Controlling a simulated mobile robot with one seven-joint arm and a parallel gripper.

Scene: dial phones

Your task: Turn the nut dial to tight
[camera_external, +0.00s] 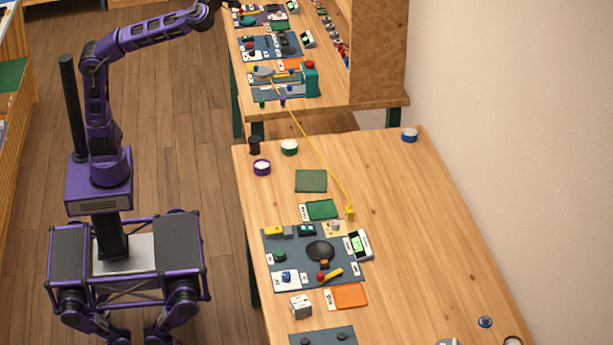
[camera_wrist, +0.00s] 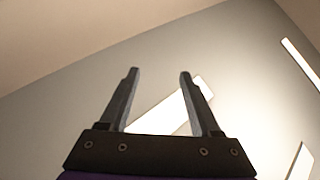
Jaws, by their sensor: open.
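My gripper (camera_wrist: 158,74) is open and empty in the wrist view, its two dark fingers apart against a pale wall or ceiling. In the external view, my arm's end is raised near the top edge, partly cut off. A dark blue-grey board (camera_external: 297,261) lies on the near table, away from my gripper. It bears a blue knob (camera_external: 286,277) on a white plate, a green knob (camera_external: 280,257), a black round part (camera_external: 320,250) and a red-and-yellow lever (camera_external: 331,274). I cannot tell which part is the nut dial; labels are too small to read.
A yellow cord (camera_external: 315,153) runs from the far table to a yellow block (camera_external: 350,213) on the near table (camera_external: 430,240). A white cube (camera_external: 301,306), an orange tray (camera_external: 346,296) and another board (camera_external: 322,337) lie in front. The near table's right side is mostly clear.

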